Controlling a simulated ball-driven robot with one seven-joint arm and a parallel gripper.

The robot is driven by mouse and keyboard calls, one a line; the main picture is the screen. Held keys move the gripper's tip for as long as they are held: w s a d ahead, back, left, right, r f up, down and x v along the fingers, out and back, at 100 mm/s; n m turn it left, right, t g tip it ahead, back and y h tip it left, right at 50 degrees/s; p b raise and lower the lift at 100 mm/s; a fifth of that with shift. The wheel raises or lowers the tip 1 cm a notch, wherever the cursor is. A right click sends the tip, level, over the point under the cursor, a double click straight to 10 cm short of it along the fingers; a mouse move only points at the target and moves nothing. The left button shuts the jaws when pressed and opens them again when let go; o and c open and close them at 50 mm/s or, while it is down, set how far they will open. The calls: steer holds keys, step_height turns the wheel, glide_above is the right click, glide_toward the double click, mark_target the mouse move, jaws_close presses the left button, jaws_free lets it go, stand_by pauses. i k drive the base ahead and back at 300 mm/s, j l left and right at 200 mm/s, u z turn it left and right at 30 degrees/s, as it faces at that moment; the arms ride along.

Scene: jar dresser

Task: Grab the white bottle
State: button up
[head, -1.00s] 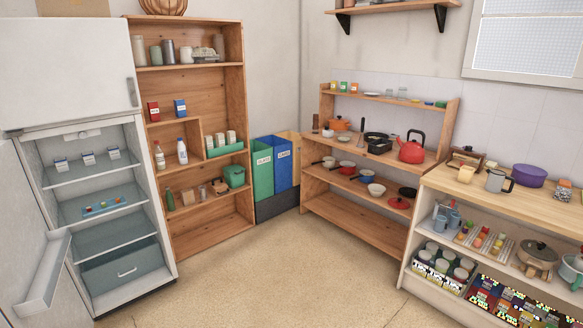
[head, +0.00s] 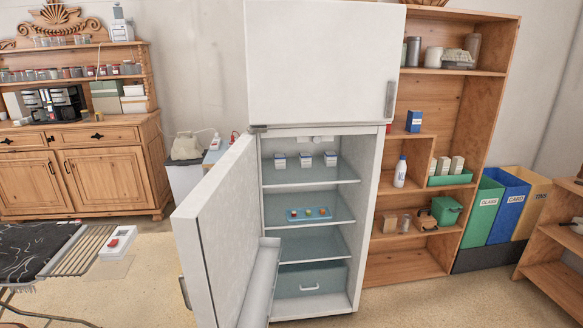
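A white bottle (head: 400,172) with a blue mark and a blue cap stands upright on a middle shelf of the wooden bookcase (head: 457,100), just right of the fridge. Nothing touches it from the right. The fridge edge hides the left part of that shelf. My gripper is not in view.
The white fridge (head: 322,62) stands mid-view with its lower door (head: 222,225) swung open toward me, sticking out over the floor. Recycling bins (head: 504,205) stand right of the bookcase.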

mark_target(400, 170)
steer(key=i, duration=1.85)
steer(key=i+z, duration=0.45)
steer(key=i+j+z, duration=0.25)
steer(key=z, duration=0.15)
